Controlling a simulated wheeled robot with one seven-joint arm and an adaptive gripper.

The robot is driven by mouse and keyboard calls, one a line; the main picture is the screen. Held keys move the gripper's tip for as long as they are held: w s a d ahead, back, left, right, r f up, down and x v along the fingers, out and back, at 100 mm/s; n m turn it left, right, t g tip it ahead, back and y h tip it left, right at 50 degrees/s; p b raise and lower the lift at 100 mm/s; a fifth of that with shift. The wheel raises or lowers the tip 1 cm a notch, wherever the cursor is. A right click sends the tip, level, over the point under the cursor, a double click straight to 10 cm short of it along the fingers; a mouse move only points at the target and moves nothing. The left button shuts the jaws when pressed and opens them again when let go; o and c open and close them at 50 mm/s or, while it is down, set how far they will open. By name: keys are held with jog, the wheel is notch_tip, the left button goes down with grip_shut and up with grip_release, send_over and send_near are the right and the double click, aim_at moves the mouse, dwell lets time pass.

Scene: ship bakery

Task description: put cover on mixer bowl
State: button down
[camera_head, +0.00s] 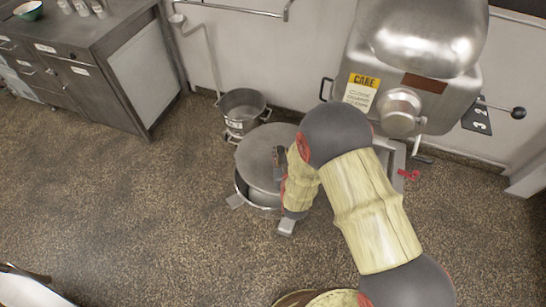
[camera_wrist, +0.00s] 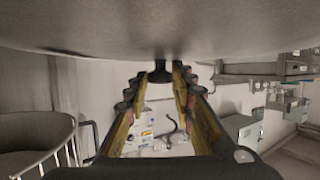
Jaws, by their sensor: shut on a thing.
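The cover (camera_head: 262,150) is a flat round grey metal disc in the middle of the head view. It lies over most of the steel mixer bowl (camera_head: 262,201), whose near rim and wall show below the disc. I cannot tell whether the cover touches the rim. My gripper (camera_wrist: 161,78) is shut on the cover's dark knob (camera_wrist: 161,66) in the wrist view, with the cover's grey face (camera_wrist: 160,25) filling the top of that picture. In the head view my arm hides part of the cover and most of the gripper.
The mixer (camera_head: 425,60) stands behind and right of the bowl. A smaller steel pot (camera_head: 242,103) sits behind the bowl by the wall. A steel counter (camera_head: 75,45) with a green-rimmed bowl (camera_head: 29,9) is at upper left. The speckled floor (camera_head: 150,200) at left is clear.

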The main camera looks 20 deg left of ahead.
jog(key=a, duration=0.2)
jog(key=s+a+f, duration=0.1)
jog(key=shift+a+y, duration=0.1)
jog(key=shift+y, duration=0.2)
notch_tip(320, 180, down, 8)
jog(key=b, duration=0.4)
jog(key=shift+s+f+b, duration=0.2)
jog(key=shift+f+b, duration=0.2)
jog(key=shift+b, duration=0.5)
dwell(1.1)
jog(key=shift+f+b, duration=0.85)
jog(key=shift+f, duration=0.1)
dwell(0.7)
jog(key=c, duration=1.5)
grip_release()
jog(key=shift+o, duration=0.4)
jog(key=shift+s+f, duration=0.1)
jog(key=shift+s, duration=0.05)
jog(key=v, duration=1.2)
jog(key=shift+n, duration=0.3)
